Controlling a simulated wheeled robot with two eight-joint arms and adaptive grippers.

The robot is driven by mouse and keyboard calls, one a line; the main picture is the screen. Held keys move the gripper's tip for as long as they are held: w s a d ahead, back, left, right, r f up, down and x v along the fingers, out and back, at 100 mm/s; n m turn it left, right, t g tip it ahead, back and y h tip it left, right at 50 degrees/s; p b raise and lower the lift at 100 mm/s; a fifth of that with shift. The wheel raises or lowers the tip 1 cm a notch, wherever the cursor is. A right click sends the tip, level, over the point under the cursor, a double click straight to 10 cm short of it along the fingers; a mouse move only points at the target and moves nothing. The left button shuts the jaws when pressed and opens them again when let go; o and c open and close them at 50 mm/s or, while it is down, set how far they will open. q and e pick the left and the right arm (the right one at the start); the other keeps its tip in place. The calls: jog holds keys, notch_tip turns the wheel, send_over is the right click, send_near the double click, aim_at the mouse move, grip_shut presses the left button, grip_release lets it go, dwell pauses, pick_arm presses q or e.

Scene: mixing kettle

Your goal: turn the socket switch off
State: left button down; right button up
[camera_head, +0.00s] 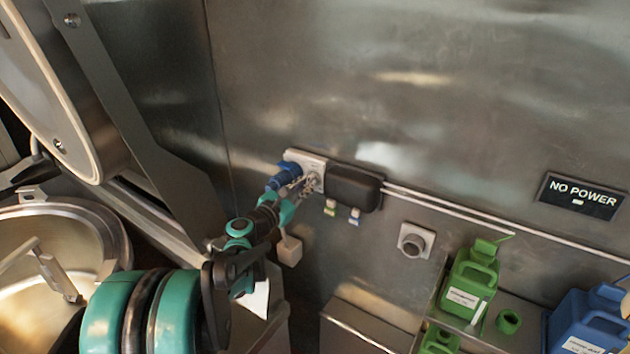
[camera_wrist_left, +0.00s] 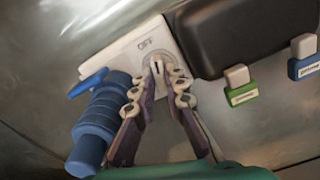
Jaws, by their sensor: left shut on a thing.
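The socket switch (camera_wrist_left: 158,64) is a round knob on a light grey socket plate (camera_wrist_left: 127,52) marked "OFF" on the metal wall. The plate also shows in the head view (camera_head: 305,159). My left gripper (camera_wrist_left: 157,88) has its two fingers on either side of the knob and is shut on it. In the head view my left gripper (camera_head: 302,190) reaches up to the plate, and its fingers hide most of the knob. A blue plug (camera_wrist_left: 103,122) is in the socket left of the knob, close beside the left finger. My right gripper does not show.
A black box (camera_head: 353,187) sits right of the plate, with green (camera_wrist_left: 240,88) and blue (camera_wrist_left: 303,58) tags below it. A "NO POWER" sign (camera_head: 580,196), a green jug (camera_head: 470,280) and a blue jug (camera_head: 590,322) are at right. A metal kettle (camera_head: 110,225) stands at left.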

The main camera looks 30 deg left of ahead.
pick_arm(q)
jog(key=shift+f+n, duration=0.1)
jog(key=shift+n, duration=1)
jog(key=c, duration=1.9)
grip_release()
jog(key=shift+n, duration=0.4)
jog(key=o, duration=0.4)
jog(key=s, duration=0.7)
jog(key=shift+a, duration=0.25)
